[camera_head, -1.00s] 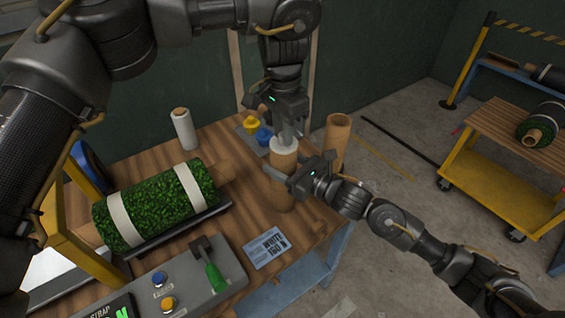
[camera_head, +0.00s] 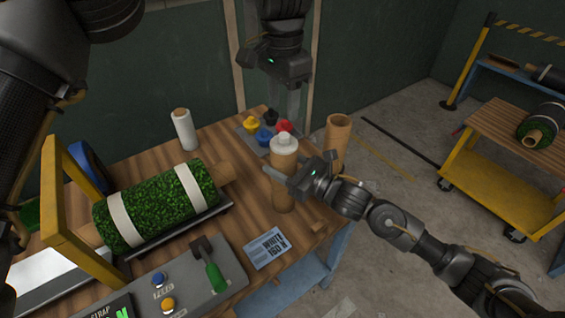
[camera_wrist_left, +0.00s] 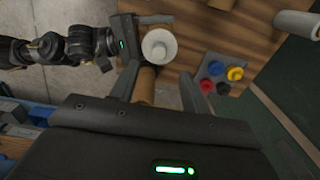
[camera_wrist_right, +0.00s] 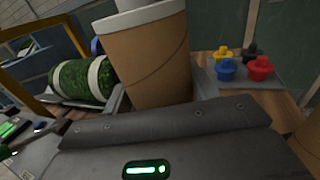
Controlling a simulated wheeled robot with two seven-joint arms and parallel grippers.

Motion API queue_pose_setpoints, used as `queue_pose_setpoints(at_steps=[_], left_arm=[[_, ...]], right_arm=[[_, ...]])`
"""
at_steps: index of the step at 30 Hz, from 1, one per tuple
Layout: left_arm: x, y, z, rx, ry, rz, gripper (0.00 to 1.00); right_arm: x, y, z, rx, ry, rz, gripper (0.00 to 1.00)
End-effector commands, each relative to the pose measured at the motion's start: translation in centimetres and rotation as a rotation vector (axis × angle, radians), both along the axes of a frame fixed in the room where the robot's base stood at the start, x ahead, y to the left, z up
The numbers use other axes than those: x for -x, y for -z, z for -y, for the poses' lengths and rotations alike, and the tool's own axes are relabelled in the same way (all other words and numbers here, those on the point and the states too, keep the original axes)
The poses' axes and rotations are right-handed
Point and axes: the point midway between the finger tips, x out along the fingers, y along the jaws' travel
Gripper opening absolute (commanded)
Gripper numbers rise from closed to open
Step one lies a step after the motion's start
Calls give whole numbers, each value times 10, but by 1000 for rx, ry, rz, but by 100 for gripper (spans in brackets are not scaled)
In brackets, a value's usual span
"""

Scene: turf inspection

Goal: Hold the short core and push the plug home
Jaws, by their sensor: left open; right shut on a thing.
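The short core (camera_head: 284,198) is a brown cardboard tube standing upright at the table's right end. My right gripper (camera_head: 287,178) is shut around its upper part; the core also fills the middle of the right wrist view (camera_wrist_right: 150,62). The white plug (camera_head: 284,143) sits in the core's top, its broad rim at the core's mouth in the right wrist view (camera_wrist_right: 141,17). I cannot tell whether any gap is left beneath that rim. My left gripper (camera_head: 289,112) is open and empty above the plug, which shows between its fingers in the left wrist view (camera_wrist_left: 159,47).
A grey tray with yellow (camera_head: 251,124), blue (camera_head: 263,137), red (camera_head: 284,126) and black plugs (camera_head: 270,117) lies behind the core. A taller brown tube (camera_head: 337,140) stands close on the right. A strapped turf roll (camera_head: 155,208) and a control panel (camera_head: 190,280) occupy the left.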

Motion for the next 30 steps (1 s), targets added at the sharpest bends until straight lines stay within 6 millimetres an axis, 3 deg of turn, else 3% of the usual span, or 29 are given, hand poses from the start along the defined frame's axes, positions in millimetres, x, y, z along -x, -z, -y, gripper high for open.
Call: queue_pose_setpoints(at_steps=[3, 7, 18, 19, 21, 25, 30], left_arm=[[0, -22, 0, -1, -2, 5, 47], [0, -36, 0, -1, -1, 2, 47], [0, -44, 0, 1, 0, 0, 47], [0, -44, 0, 1, 0, 0, 47], [0, -44, 0, 1, 0, 0, 47], [0, -44, 0, 1, 0, 0, 47], [0, -44, 0, 1, 0, 0, 47]], right_arm=[[0, -1, 0, -2, 0, 1, 29], [0, -1, 0, -2, 0, 1, 29], [0, -1, 0, -2, 0, 1, 29], [0, -1, 0, -2, 0, 1, 60], [0, -1, 0, -2, 0, 1, 69], [0, -1, 0, -1, 0, 1, 84], [0, 0, 0, -1, 0, 1, 84]])
